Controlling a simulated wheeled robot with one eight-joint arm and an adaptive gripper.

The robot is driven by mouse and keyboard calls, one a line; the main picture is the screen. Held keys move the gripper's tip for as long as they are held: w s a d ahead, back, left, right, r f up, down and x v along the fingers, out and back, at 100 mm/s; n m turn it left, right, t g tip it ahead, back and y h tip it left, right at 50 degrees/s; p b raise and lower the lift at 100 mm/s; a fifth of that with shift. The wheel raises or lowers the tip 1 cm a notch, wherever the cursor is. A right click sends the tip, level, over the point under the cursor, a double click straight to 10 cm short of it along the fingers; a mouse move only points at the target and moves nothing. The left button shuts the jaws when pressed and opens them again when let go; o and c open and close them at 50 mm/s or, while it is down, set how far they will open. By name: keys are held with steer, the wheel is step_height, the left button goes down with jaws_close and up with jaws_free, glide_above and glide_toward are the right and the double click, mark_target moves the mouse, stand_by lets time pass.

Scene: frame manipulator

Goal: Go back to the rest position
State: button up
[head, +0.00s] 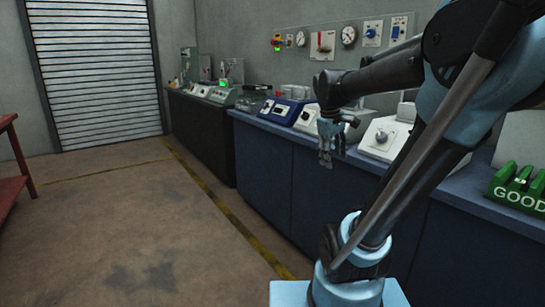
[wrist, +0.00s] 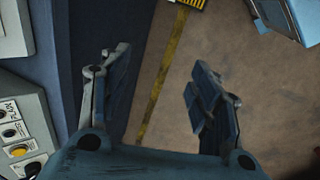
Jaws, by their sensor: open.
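My gripper (head: 326,158) hangs pointing down in front of the blue workbench (head: 310,185), near its front edge in the head view. In the wrist view my gripper (wrist: 160,95) has its two fingers spread apart with nothing between them. Below the fingers the wrist view shows the brown floor (wrist: 170,120) and a yellow line. My arm is folded over from the right side of the head view.
Instruments, including a blue device (head: 287,110) and a white one with a knob (head: 384,137), stand on the bench. A green tray marked GOOD (head: 519,192) is at the right. A red table (head: 12,165) stands at the left. The floor (head: 130,230) between is clear.

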steer(key=s+a+f+m+y, duration=0.1)
steer(key=s+f+m, duration=0.6)
steer(key=s+f, duration=0.9)
steer(key=shift+s+a+f+y, duration=0.2)
steer(key=shift+a+f+y, duration=0.2)
steer(key=shift+y, duration=0.1)
